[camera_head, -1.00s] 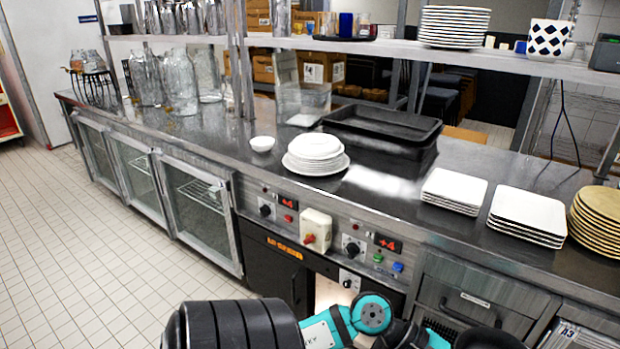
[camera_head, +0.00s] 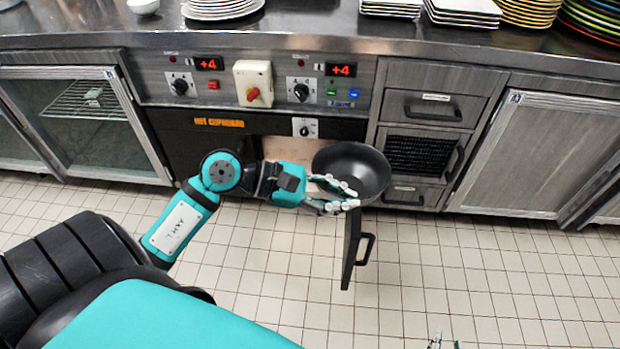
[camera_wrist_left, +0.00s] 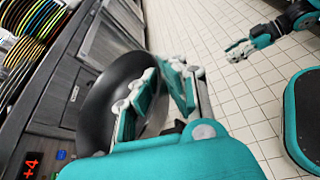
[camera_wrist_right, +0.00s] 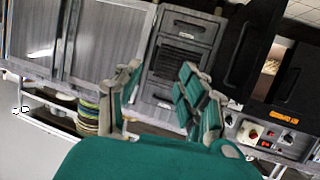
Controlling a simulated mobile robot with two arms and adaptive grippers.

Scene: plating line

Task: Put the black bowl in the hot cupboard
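The black bowl (camera_head: 352,166) is held up in front of the hot cupboard (camera_head: 185,140), tilted toward the camera. My left gripper (camera_head: 345,197) is shut on its rim; the bowl also fills the middle of the left wrist view (camera_wrist_left: 100,105). The cupboard's black door (camera_head: 351,240) stands open, swung out toward me. Its pale interior (camera_head: 284,151) shows partly behind my left arm and the bowl. My right gripper (camera_wrist_right: 163,88) is open and empty in the right wrist view; only fingertips show at the bottom of the head view.
Stacked plates (camera_head: 222,8) stand on the steel counter (camera_head: 300,28) above the cupboard. A drawer unit (camera_head: 425,130) and a closed cabinet (camera_head: 540,150) are to the right. A glass-fronted cabinet (camera_head: 85,115) is to the left. The tiled floor (camera_head: 470,280) in front is clear.

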